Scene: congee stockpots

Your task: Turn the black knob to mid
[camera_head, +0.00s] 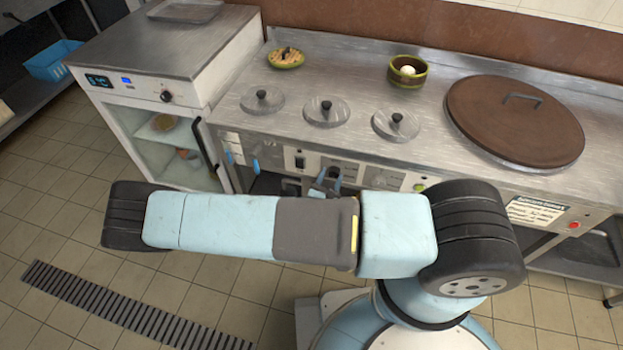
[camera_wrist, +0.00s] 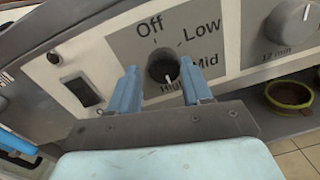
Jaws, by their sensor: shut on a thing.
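The black knob (camera_wrist: 161,71) sits on a grey label plate (camera_wrist: 215,38) on the slanted front panel. The words Off, Low, Mid and High are printed around it. Its white mark is at its lower right edge, pointing down towards High. My gripper (camera_wrist: 160,66) has one blue finger on each side of the knob and is shut on it. In the head view my gripper (camera_head: 326,180) is at the counter's front panel, and I cannot make out the knob there.
A black rocker switch (camera_wrist: 82,91) is left of the knob; a grey timer knob (camera_wrist: 291,22) is to its right. The steel counter (camera_head: 330,65) holds several lids, including a big brown one (camera_head: 515,120), a green bowl (camera_head: 407,71) and a plate of food (camera_head: 286,58). A white cabinet (camera_head: 125,130) stands left.

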